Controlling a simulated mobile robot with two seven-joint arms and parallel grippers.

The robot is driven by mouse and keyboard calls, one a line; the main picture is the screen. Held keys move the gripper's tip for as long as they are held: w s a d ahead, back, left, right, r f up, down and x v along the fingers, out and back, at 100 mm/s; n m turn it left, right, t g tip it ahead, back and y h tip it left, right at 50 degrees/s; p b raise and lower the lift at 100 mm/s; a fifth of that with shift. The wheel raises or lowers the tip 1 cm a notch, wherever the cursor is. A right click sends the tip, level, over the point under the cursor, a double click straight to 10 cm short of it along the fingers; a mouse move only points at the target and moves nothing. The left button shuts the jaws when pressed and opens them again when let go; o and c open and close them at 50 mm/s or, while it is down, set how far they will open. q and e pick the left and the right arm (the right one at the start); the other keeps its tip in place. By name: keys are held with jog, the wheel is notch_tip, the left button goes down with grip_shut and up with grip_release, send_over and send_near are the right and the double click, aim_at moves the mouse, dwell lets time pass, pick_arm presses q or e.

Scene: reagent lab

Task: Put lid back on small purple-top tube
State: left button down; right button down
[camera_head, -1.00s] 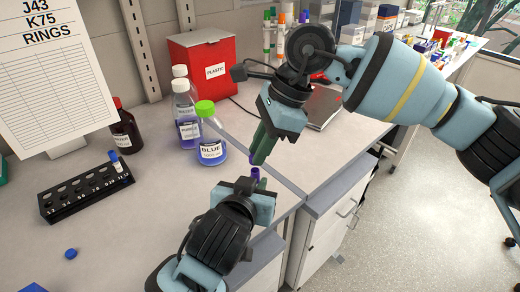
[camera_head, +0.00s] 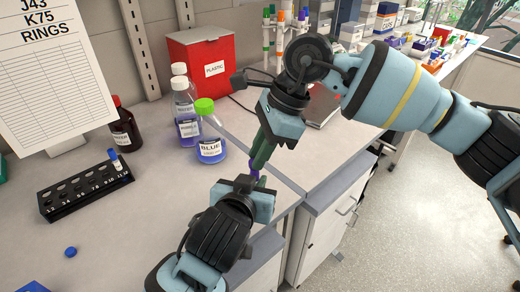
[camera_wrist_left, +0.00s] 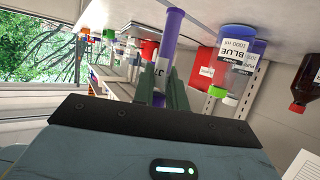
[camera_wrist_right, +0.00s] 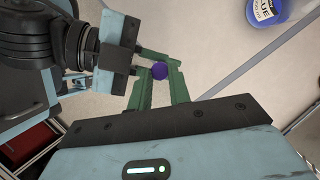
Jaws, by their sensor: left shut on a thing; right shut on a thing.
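My left gripper (camera_head: 257,183) is shut on the small tube (camera_wrist_left: 164,62), which has a white label and purple ends in the left wrist view. My right gripper (camera_head: 257,168) is directly above the left one, its green fingers pointing down. It is shut on the purple lid (camera_wrist_right: 159,71), seen end-on between its fingertips in the right wrist view. In the head view the lid (camera_head: 253,174) is at the top of the tube, with the two grippers' fingertips almost meeting. Whether the lid is fully seated is hidden by the fingers.
A black tube rack (camera_head: 85,190) holding one blue-capped tube stands at left. A loose blue cap (camera_head: 71,252) lies in front of it. The green-capped BLUE bottle (camera_head: 210,150) stands close behind the grippers. The bench edge runs just right of them.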

jog(key=shift+f, duration=0.6)
